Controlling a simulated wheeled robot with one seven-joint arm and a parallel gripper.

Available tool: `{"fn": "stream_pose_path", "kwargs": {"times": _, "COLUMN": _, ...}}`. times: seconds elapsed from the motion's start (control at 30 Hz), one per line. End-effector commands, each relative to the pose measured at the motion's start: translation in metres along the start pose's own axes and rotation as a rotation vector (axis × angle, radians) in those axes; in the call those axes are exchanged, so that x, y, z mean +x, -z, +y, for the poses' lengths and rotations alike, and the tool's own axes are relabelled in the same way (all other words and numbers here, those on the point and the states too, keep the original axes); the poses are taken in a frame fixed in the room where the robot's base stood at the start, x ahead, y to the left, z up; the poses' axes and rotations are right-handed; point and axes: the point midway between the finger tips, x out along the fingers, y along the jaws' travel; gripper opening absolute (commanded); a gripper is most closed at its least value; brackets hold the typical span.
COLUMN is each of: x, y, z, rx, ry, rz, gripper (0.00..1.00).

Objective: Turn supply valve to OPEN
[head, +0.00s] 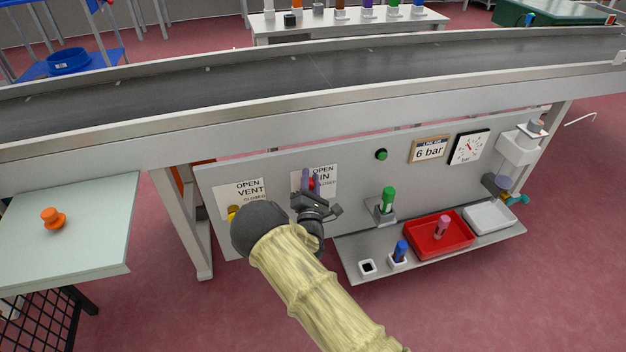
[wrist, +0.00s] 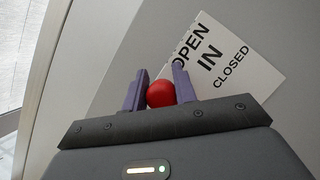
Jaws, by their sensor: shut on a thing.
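The supply valve's handle ends in a red knob (wrist: 161,94), seen in the wrist view between the two purple fingers of my gripper (wrist: 160,90). My gripper is shut on this knob. A white label (wrist: 237,62) reading OPEN, IN and CLOSED is behind it on the panel. In the head view my gripper (head: 311,184) is at the IN label (head: 326,176), and my wrist and fingers cover most of the valve. The valve body and the handle's exact angle are hidden.
A VENT label (head: 245,191) with a yellow knob (head: 233,212) is just left, close to my arm. Right are a green button (head: 381,154), a 6 bar sign (head: 429,149), a gauge (head: 469,147) and a shelf holding a red tray (head: 418,241). The conveyor (head: 300,75) runs above.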

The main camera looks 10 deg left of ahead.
Motion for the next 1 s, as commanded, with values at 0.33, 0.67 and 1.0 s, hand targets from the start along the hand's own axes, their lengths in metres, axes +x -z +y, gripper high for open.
{"fn": "stream_pose_path", "kwargs": {"times": 0.33, "x": -0.0039, "y": 0.0111, "z": 0.0037, "rx": 0.001, "ry": -0.008, "rz": 0.021, "gripper": 0.00}}
{"fn": "stream_pose_path", "kwargs": {"times": 0.67, "x": -0.0046, "y": 0.0109, "z": 0.0003, "rx": -0.002, "ry": -0.002, "rz": 0.023, "gripper": 0.50}}
{"fn": "stream_pose_path", "kwargs": {"times": 1.0, "x": -0.0029, "y": 0.0065, "z": 0.0002, "rx": -0.004, "ry": -0.002, "rz": 0.014, "gripper": 0.50}}
